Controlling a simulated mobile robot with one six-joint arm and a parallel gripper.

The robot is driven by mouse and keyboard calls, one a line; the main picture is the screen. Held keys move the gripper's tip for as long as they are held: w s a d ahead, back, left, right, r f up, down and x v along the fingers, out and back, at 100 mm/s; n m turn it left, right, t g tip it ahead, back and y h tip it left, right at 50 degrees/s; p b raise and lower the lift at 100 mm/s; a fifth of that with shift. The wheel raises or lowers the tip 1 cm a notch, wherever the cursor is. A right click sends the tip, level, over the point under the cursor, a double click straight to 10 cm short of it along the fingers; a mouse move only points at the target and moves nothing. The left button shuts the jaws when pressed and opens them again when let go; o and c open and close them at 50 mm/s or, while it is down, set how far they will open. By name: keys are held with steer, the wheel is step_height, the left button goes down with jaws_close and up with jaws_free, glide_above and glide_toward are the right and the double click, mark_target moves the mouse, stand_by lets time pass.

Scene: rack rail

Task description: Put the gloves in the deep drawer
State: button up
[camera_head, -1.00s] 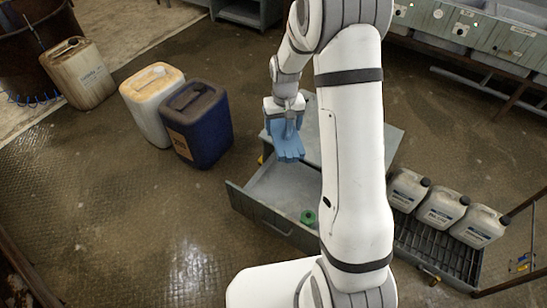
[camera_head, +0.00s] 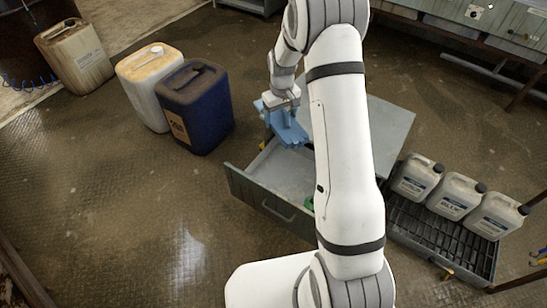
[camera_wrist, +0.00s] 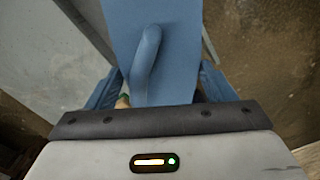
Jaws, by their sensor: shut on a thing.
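The blue gloves (camera_head: 288,128) hang from my gripper (camera_head: 283,110) in the head view, above the back left part of the open drawer. My gripper is shut on them. In the wrist view the gloves (camera_wrist: 165,50) fill the middle, with a thumb lying along them; the fingertips are hidden there. The deep drawer (camera_head: 262,205) is grey and pulled out of a low grey cabinet (camera_head: 385,115). A green round thing (camera_head: 309,203) lies inside it, partly hidden by my arm. I cannot tell whether the gloves touch the drawer's rim.
A dark blue canister (camera_head: 197,108) and a whitish canister (camera_head: 145,85) stand left of the drawer. Several grey jugs (camera_head: 455,196) stand on a black grated tray (camera_head: 440,240) at right. The floor at front left is clear.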

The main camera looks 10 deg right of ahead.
steer(key=w+f+n+b, duration=0.2)
steer(key=f+b, duration=1.2)
steer(key=f, duration=0.8)
steer(key=w+f+n+b, duration=0.3)
steer(key=w+f+b, duration=0.2)
steer(key=f+b, duration=0.9)
step_height(320, 180, down, 8)
steer(key=shift+a+r+n, duration=0.1)
steer(key=shift+a+n, duration=0.05)
steer(key=shift+n, duration=0.15)
steer(key=o, duration=1.1)
step_height(320, 180, up, 16)
steer(key=p, duration=0.9)
